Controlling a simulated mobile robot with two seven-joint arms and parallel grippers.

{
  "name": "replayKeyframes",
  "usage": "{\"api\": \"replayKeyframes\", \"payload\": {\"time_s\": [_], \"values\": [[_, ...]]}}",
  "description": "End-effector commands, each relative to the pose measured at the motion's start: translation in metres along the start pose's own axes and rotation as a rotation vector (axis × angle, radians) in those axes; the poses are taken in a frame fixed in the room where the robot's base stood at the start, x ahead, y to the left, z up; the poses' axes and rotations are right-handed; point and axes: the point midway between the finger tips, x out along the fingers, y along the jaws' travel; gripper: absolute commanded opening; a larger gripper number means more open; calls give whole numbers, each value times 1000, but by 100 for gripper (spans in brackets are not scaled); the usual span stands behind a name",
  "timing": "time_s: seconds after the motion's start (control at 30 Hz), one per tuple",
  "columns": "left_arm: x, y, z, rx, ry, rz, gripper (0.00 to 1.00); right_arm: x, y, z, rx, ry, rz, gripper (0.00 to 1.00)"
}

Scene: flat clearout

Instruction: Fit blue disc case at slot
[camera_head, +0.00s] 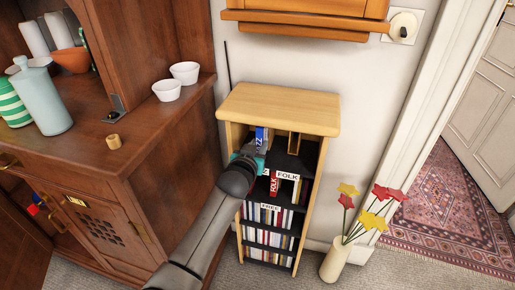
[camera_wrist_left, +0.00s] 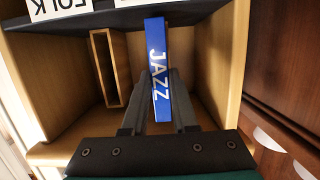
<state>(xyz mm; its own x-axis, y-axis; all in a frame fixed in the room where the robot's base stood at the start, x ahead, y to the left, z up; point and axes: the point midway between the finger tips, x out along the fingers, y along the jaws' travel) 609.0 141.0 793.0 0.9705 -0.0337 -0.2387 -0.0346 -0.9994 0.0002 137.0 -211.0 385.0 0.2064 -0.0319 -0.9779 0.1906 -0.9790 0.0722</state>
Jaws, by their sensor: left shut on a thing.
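The blue disc case (camera_head: 261,135), lettered JAZZ, is in the top compartment of the small wooden shelf (camera_head: 280,108). My left gripper (camera_head: 258,152) reaches into the shelf front and is shut on the case. In the left wrist view the case (camera_wrist_left: 158,60) stands nearly upright, slightly tilted, between the two dark fingers (camera_wrist_left: 159,88). A narrow wooden slot frame (camera_wrist_left: 108,68) stands beside the case, apart from it and empty-looking; it also shows in the head view (camera_head: 293,144). My gripper hides the case's lower part in the head view. My right gripper is not in view.
A FOLK label (camera_head: 287,176) and a red case (camera_head: 274,186) are on the shelf below, with rows of cases further down. A brown cabinet (camera_head: 150,150) with white bowls stands left. A flower vase (camera_head: 336,263) stands right; a wall cupboard (camera_head: 300,18) hangs above.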

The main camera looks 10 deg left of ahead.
Motion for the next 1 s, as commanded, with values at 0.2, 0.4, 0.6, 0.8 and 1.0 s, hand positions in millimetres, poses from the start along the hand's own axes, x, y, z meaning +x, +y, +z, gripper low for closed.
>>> {"api": "replayKeyframes", "payload": {"time_s": [0.2, 0.4, 0.6, 0.8, 1.0], "values": [[6, 0, -2, 0, 3, 1, 0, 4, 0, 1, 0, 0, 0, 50], [11, 0, -3, 0, 3, 1, 0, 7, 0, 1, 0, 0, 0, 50], [16, 0, -5, 0, 3, 1, 0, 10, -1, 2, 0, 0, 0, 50], [15, 0, -5, 0, 3, 1, 31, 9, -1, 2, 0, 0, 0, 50], [15, 0, -4, 0, 2, 0, 54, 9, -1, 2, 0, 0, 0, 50]]}}
